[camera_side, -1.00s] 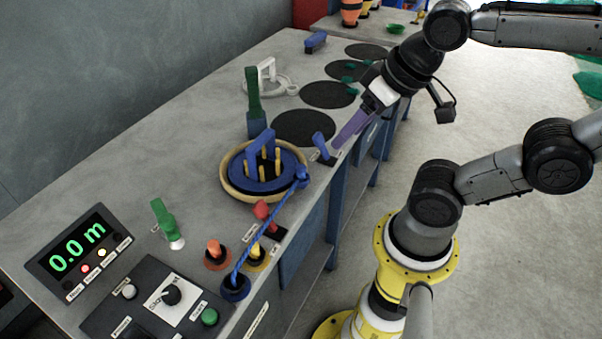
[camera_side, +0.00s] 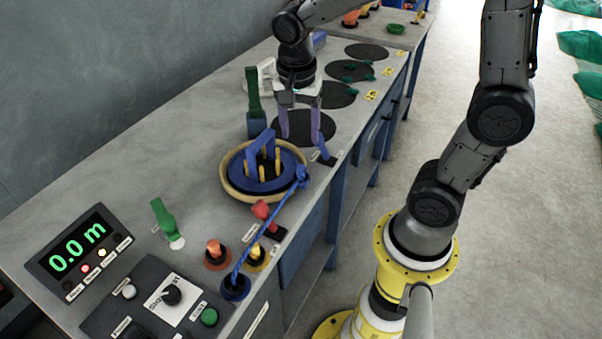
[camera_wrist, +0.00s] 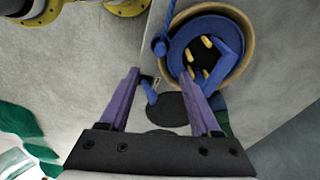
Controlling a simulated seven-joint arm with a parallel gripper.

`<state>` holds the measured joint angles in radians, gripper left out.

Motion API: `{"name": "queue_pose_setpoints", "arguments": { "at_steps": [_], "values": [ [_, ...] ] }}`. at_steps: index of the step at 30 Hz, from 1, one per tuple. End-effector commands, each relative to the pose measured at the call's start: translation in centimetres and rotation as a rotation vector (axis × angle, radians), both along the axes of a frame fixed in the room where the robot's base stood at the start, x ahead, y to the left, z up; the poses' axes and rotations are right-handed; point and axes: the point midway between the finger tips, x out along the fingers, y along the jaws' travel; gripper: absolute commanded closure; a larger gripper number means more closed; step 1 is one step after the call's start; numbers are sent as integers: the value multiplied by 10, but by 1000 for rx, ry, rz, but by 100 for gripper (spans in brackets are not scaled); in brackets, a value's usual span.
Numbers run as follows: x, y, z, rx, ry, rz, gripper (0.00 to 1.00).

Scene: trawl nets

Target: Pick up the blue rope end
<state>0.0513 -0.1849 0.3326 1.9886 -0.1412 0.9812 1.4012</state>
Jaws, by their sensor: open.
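A blue rope (camera_side: 258,238) runs from a dark blue round fitting (camera_side: 235,288) near the bench's front edge up to a knotted blue rope end (camera_side: 301,176). The knotted end lies at the right rim of a round reel with a tan rim (camera_side: 227,185) and a blue inner part. It also shows in the wrist view (camera_wrist: 159,45), beside the reel (camera_wrist: 250,30). My gripper (camera_side: 300,140) is open and empty, its purple fingers pointing down above the bench, behind the rope end. In the wrist view the fingers (camera_wrist: 160,75) stand apart, with the rope end beyond their tips.
A blue lever (camera_side: 323,146) stands close to the right finger. A green-handled tool in a blue block (camera_side: 254,105) stands left of my gripper. A red lever (camera_side: 263,212) and orange knob (camera_side: 217,254) stand near the rope. Black discs (camera_side: 352,70) lie along the bench behind.

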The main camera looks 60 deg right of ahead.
Motion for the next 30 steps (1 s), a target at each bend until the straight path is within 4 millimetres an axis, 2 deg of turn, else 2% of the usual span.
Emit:
{"name": "queue_pose_setpoints", "arguments": {
  "at_steps": [1, 7, 16, 24, 30],
  "values": [
    [-2, -1, -12, 0, 8, -1, 36],
    [0, -6, -46, 0, 5, -1, 36],
    [0, -7, -69, 0, 3, 1, 36],
    [1, -8, -106, 0, 3, 1, 36],
    [2, -9, -114, 0, 0, 1, 36]
  ]
}}
